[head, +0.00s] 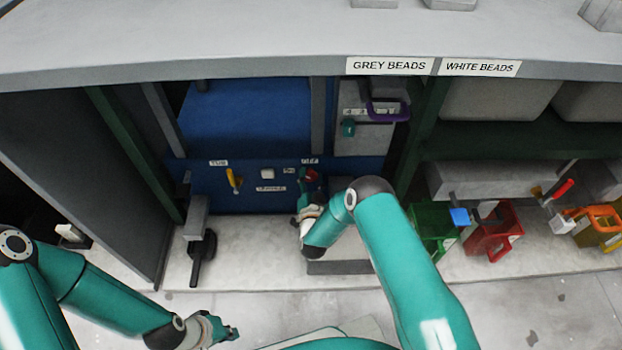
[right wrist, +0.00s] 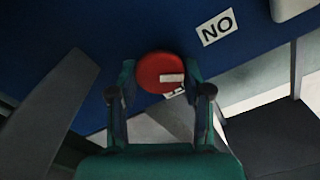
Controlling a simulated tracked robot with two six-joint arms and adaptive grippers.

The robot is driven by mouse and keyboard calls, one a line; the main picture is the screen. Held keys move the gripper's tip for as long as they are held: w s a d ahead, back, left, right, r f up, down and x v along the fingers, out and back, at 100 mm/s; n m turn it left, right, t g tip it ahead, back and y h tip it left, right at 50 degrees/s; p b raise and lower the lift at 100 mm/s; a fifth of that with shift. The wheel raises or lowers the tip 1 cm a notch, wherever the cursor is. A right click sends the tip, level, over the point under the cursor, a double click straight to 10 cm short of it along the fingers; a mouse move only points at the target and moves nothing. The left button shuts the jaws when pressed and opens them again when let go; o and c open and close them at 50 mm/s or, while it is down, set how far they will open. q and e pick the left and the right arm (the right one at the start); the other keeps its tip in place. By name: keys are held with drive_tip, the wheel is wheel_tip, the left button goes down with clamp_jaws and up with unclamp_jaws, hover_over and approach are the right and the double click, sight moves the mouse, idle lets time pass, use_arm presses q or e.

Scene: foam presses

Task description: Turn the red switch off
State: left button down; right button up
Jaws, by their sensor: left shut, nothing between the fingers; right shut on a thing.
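The red switch (head: 311,174) is on the lower right of the blue press panel in the head view, partly hidden by my right gripper. In the right wrist view the round red switch (right wrist: 158,68) sits between the fingers and carries a white mark. My right gripper (head: 306,190) is shut on it, with one finger on each side. An OFF label (head: 310,161) is just above the switch and an ON label (head: 289,170) is to its left. My left gripper (head: 226,331) is shut and empty, low in front, away from the panel.
A yellow lever (head: 233,179) and a white button (head: 267,173) are left of the switch. A dark-handled grey piece (head: 202,255) stands at the left. Green (head: 431,222) and red (head: 495,235) containers stand to the right. A grey worktop edge (head: 200,72) overhangs above.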

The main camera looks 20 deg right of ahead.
drive_tip(key=m, duration=0.4)
drive_tip(key=m+b, duration=0.1)
drive_tip(key=m, duration=0.1)
drive_tip(key=shift+s+d+f+m, duration=0.1)
drive_tip(key=shift+d+f+m, duration=0.1)
drive_tip(key=shift+f+m, duration=0.1)
drive_tip(key=m, duration=0.5)
drive_tip(key=shift+d+f+b, duration=0.1)
drive_tip(key=shift+f+b, duration=0.05)
drive_tip(key=shift+b, duration=0.25)
drive_tip(key=shift+s, duration=0.1)
drive_tip(key=o, duration=1)
drive_tip(key=shift+o, duration=0.5)
drive_tip(key=v, duration=1.2)
